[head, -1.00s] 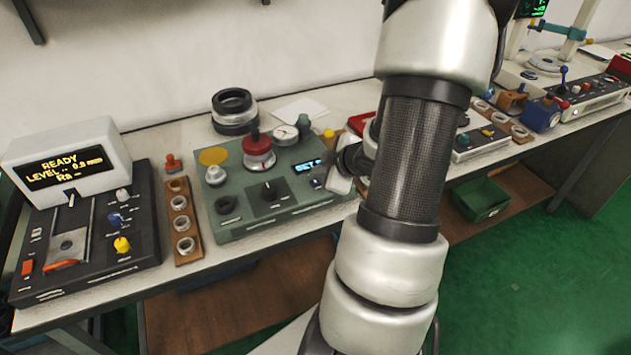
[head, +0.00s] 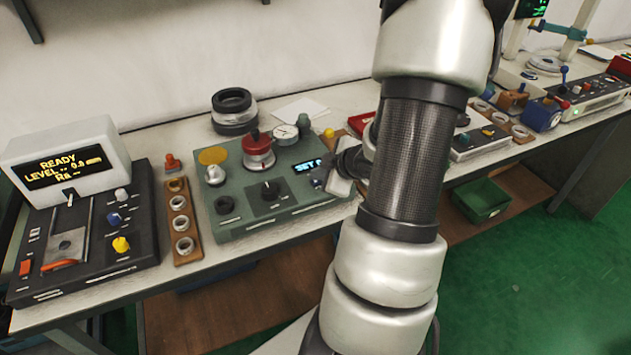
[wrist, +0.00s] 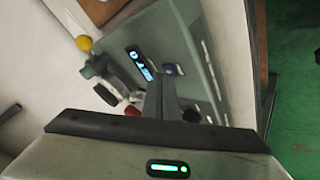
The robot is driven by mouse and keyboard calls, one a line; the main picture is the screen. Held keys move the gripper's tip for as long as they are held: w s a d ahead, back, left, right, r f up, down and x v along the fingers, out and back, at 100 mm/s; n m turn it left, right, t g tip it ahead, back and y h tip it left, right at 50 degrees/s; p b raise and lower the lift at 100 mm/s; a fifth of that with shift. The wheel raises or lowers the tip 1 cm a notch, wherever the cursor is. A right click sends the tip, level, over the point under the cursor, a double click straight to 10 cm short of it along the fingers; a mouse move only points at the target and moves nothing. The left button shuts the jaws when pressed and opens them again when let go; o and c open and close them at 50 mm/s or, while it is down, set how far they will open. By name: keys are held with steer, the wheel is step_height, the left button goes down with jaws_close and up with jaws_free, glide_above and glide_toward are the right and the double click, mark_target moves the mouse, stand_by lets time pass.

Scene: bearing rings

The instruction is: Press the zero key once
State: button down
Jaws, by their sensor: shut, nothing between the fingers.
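The green instrument box (head: 290,208) stands on the bench and carries a lit blue display (head: 308,166), partly covered by my arm, that appears to begin with "SET". A small dark blue key (head: 318,184) sits just below the display. In the wrist view the blue key (wrist: 173,69) lies beside the display (wrist: 140,63), close to my fingertips; I cannot read a label on it. My gripper (wrist: 164,84) is shut and empty, with its fingers pointing at the panel beside the key. I cannot tell whether they touch it.
A wooden ring holder (head: 181,225) and a black unit with a READY screen (head: 65,168) stand to the left. More devices fill the bench to the right.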

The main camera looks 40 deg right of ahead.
steer(key=shift+f, duration=0.3)
steer(key=shift+r, duration=0.1)
stand_by(0.3)
steer(key=shift+r+p, duration=0.65)
steer(key=shift+r, duration=0.05)
step_height(320, 180, up, 5)
steer(key=p, duration=0.5)
stand_by(0.4)
